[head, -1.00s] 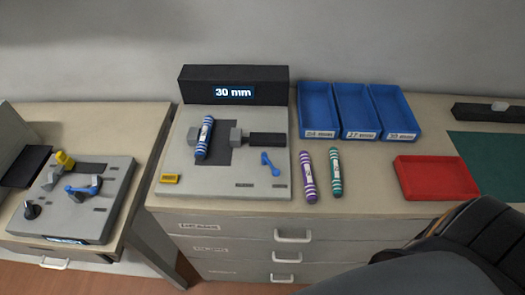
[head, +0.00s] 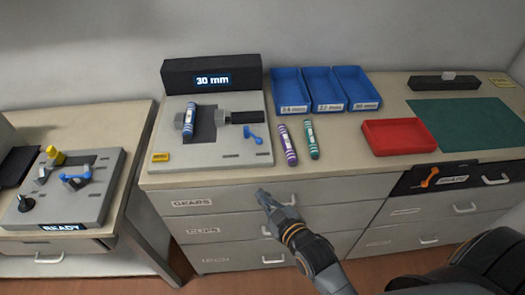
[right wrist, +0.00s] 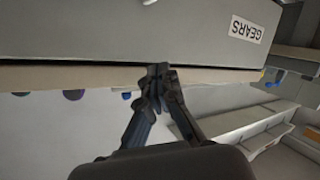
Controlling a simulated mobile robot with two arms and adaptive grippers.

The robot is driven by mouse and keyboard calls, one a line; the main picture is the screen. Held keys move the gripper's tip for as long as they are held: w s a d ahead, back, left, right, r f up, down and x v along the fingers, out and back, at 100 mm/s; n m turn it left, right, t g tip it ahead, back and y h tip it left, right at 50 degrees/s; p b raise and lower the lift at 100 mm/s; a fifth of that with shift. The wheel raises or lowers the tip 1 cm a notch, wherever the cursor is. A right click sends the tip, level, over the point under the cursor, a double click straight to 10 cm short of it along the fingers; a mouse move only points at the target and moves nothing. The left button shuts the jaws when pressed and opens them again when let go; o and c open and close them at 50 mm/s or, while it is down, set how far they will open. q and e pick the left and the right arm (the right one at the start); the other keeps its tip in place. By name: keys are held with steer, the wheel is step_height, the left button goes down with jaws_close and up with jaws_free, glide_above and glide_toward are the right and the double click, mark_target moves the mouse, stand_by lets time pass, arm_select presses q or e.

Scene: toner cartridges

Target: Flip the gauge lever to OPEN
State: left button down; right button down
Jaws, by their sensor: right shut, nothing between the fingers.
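The gauge (head: 162,137) is a grey plate on the cabinet top, with a dark display reading "30 mm" (head: 212,79) behind it. Its blue lever (head: 254,135) stands at the plate's right side, slanted, above two small labels too small to read. A blue-striped cartridge (head: 189,121) lies beside the gauge's grey jaw block. My right gripper (head: 262,196) is shut and empty, in front of the drawers, below and apart from the lever. In the right wrist view, its fingers (right wrist: 161,76) meet near the GEARS drawer front. My left gripper is not in view.
Purple (head: 287,144) and green (head: 311,139) cartridges lie right of the gauge. Blue bins (head: 292,109) stand behind them; a red tray (head: 398,137) is farther right. Drawer handles (head: 283,199) stick out near my right gripper. A second device (head: 92,205) reads "READY" at left.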

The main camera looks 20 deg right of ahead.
step_height(320, 180, up, 10)
steer(key=w+n+t, duration=0.2)
steer(key=t, duration=0.5)
steer(key=p+x, duration=0.1)
steer(key=x, duration=0.2)
steer(key=p+x, duration=0.1)
steer(key=x, duration=0.2)
steer(key=p+x, duration=0.1)
steer(key=x, duration=0.2)
steer(key=shift+w+d+f, duration=0.15)
steer(key=shift+w+d, duration=0.1)
steer(key=shift+w, duration=0.25)
steer(key=f, duration=0.1)
steer(key=d+f, duration=0.1)
steer(key=shift+s+d+f+g, duration=0.15)
steer(key=shift+d+f+g, duration=0.1)
steer(key=shift+f+g, duration=0.1)
steer(key=shift+s+d+f+h+p, duration=0.15)
steer(key=shift+d+f+h+p, duration=0.15)
steer(key=shift+d+f, duration=0.15)
steer(key=shift+f, duration=0.1)
